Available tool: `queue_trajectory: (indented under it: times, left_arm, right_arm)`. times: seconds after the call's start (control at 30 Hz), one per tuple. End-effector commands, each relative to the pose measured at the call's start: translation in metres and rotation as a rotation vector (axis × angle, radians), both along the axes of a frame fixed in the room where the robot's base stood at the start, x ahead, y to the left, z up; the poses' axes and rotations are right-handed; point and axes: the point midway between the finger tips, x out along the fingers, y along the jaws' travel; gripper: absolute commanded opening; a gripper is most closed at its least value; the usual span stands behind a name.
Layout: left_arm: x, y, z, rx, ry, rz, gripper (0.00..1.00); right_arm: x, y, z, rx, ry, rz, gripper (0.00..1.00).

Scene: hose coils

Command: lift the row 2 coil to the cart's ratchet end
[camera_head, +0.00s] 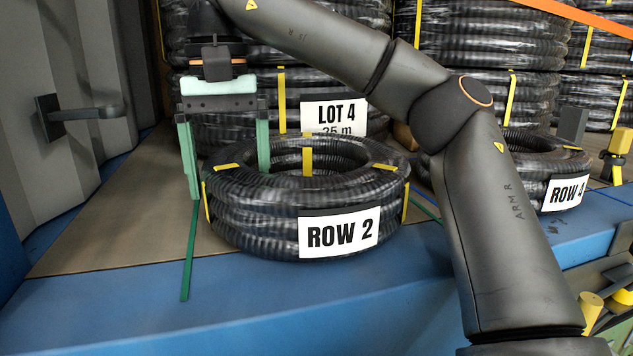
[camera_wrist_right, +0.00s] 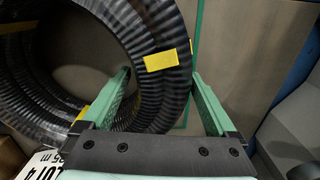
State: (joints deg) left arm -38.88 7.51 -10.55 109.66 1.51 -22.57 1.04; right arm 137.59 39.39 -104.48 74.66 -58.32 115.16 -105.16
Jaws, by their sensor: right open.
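The row 2 coil (camera_head: 235,225) is a black ribbed hose ring with yellow bands and a white "ROW 2" label (camera_head: 339,232). It lies flat near the blue edge. My right gripper (camera_head: 229,185) is open above its left side. One green finger is outside the ring on the left, the other reaches into its hole. In the right wrist view, the coil wall (camera_wrist_right: 180,95) with a yellow band (camera_wrist_right: 167,61) lies between the spread fingers (camera_wrist_right: 160,95). Contact with the hose cannot be told. My left gripper is out of view. I cannot make out a ratchet.
Tall stacks of black coils stand behind, one labelled "LOT 4" (camera_head: 334,113). Another labelled coil (camera_head: 540,165) lies to the right, behind my right arm. A grey wall with a dark handle (camera_head: 85,113) is on the left. Yellow and dark parts (camera_head: 590,308) stand at lower right.

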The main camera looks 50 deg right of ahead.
Motion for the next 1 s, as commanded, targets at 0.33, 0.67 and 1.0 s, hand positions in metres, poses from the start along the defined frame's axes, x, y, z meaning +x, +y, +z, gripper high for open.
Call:
queue_trajectory:
  times: [0.33,0.67,1.0]
  left_arm:
    - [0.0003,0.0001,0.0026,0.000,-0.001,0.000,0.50]
    - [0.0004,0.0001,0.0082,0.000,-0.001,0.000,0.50]
    - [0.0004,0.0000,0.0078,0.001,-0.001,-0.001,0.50]
  right_arm:
    - [-0.0001,-0.0001,0.0004,-0.001,0.001,0.000,0.93]
    - [0.0001,0.0001,-0.0001,-0.001,0.000,-0.001,0.93]
    - [0.0001,0.0001,-0.0002,-0.001,-0.001,-0.001,0.71]
